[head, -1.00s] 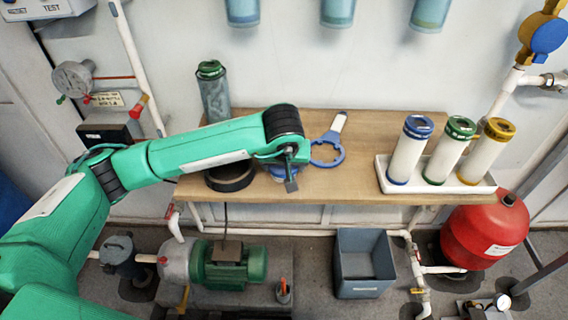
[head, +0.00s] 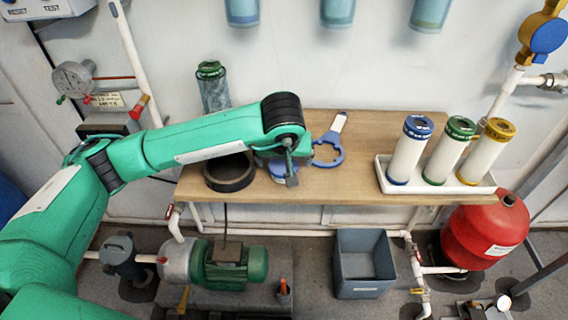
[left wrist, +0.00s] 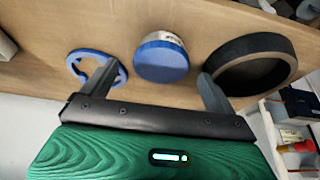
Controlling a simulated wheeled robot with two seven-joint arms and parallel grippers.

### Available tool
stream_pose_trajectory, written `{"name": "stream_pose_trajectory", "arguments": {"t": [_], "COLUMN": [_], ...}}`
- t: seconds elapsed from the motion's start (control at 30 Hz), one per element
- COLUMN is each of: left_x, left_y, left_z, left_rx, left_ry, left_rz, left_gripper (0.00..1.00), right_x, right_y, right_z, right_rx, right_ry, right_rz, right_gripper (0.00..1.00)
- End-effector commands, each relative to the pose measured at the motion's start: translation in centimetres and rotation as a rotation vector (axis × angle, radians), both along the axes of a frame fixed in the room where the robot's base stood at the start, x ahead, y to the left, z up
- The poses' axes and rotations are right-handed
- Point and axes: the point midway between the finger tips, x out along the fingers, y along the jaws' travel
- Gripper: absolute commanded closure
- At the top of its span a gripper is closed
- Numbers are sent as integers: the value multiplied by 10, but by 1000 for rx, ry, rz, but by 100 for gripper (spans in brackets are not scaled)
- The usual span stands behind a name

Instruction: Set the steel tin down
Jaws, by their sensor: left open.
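The steel tin (left wrist: 162,57), a short round can with a blue face and a pale side, rests on the wooden bench in the left wrist view. In the head view the tin (head: 284,172) is partly hidden behind my left gripper (head: 291,179). My left gripper is open and empty. In the left wrist view its two fingers (left wrist: 157,84) are spread wide, with the tin beyond and between them, apart from both. My right gripper is not in view.
A black ring (head: 228,184) and a blue ring wrench (head: 328,155) lie either side of the tin. A canister (head: 214,92) stands behind. A white tray (head: 447,184) with three capped filters is at right. The bench (head: 371,140) is clear between wrench and tray.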

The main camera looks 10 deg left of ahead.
Motion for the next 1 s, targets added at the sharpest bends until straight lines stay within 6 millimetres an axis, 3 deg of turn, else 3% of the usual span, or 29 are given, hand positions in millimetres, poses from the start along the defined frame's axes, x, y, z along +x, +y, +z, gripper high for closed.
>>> {"name": "stream_pose_trajectory", "arguments": {"t": [0.2, 0.4, 1.0], "left_x": [-18, -28, -32], "left_y": [-4, -6, -7], "left_z": [46, 72, 78], "left_rx": [-2, -2, -1], "left_ry": [-4, -2, 1], "left_rz": [-1, 0, 0], "left_gripper": [8, 8, 8], "right_x": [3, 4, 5], "right_y": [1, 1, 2], "right_z": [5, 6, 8], "right_rx": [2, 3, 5], "right_ry": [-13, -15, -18], "right_rz": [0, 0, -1], "right_gripper": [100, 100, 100]}}
